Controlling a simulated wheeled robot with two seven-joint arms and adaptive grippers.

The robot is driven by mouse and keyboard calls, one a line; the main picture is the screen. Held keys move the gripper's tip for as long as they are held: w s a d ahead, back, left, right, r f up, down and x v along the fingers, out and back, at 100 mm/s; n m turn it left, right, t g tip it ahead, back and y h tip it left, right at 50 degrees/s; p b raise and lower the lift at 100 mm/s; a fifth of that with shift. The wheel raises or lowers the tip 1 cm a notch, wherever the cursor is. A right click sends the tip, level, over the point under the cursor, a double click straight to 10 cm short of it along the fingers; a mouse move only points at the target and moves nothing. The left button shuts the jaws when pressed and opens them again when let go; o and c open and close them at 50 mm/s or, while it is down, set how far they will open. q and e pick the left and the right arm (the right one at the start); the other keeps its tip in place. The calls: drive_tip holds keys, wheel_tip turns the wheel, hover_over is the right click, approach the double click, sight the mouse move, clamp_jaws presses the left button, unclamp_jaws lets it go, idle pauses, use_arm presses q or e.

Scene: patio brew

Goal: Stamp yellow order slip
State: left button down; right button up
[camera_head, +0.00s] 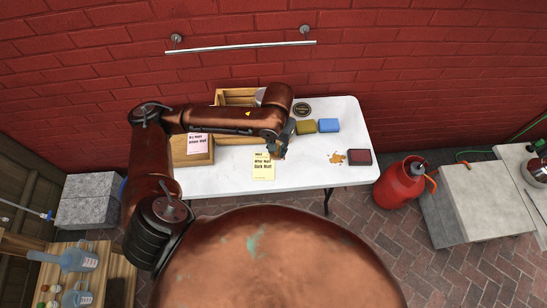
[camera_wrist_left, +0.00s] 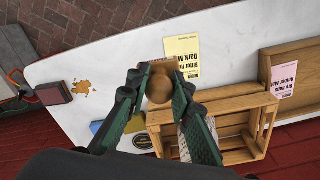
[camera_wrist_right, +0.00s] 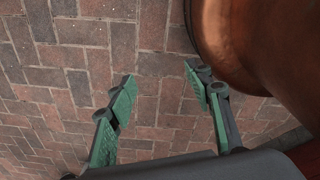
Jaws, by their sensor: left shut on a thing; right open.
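The yellow order slip (camera_head: 263,172) lies on the white table with printed dark text; it also shows in the left wrist view (camera_wrist_left: 182,48). My left gripper (camera_head: 283,143) is at the slip's upper right side in the head view. In the left wrist view the left gripper (camera_wrist_left: 160,74) is shut on a stamp with a round wooden handle (camera_wrist_left: 159,89). The stamp's lower face is hidden, and I cannot tell whether it touches anything. A dark red ink pad (camera_head: 360,157) lies at the table's right. My right gripper (camera_wrist_right: 160,88) is open and empty above brick paving.
An orange-brown stain (camera_head: 337,158) lies beside the ink pad. A yellow sponge (camera_head: 306,127), a blue sponge (camera_head: 328,126) and a round dark tin (camera_head: 301,109) are behind. A wooden crate (camera_head: 235,93) and a wooden box with a pink slip (camera_head: 197,143) stand left.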

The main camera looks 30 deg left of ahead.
use_arm(q)
wheel_tip(320, 180, down, 5)
drive_tip(key=w+a+p, duration=0.2)
drive_tip(key=w+p, duration=0.1)
drive_tip(key=p, duration=0.4)
use_arm(e)
drive_tip(key=o, duration=0.5)
drive_tip(key=r, duration=0.3)
drive_tip(key=w+r, duration=0.1)
drive_tip(key=r, duration=0.2)
drive_tip(key=w+r, duration=0.1)
drive_tip(key=r, duration=0.1)
drive_tip(key=shift+r, duration=0.4)
drive_tip(key=shift+c, duration=0.2)
drive_tip(key=o, duration=0.4)
drive_tip(key=r+p, duration=0.6)
drive_tip(key=shift+s+d, duration=0.35)
drive_tip(key=shift+c, duration=0.2)
use_arm(q)
hover_over(263, 173)
wheel_tip(263, 173, down, 9)
wheel_tip(263, 173, down, 6)
drive_tip(key=b, duration=0.6)
drive_tip(key=shift+d+r+b, duration=0.1)
drive_tip(key=shift+r+b, duration=0.05)
drive_tip(key=shift+b, duration=0.15)
use_arm(e)
wheel_tip(263, 173, down, 7)
drive_tip(key=shift+a, duration=0.35)
drive_tip(key=shift+d+r, duration=0.1)
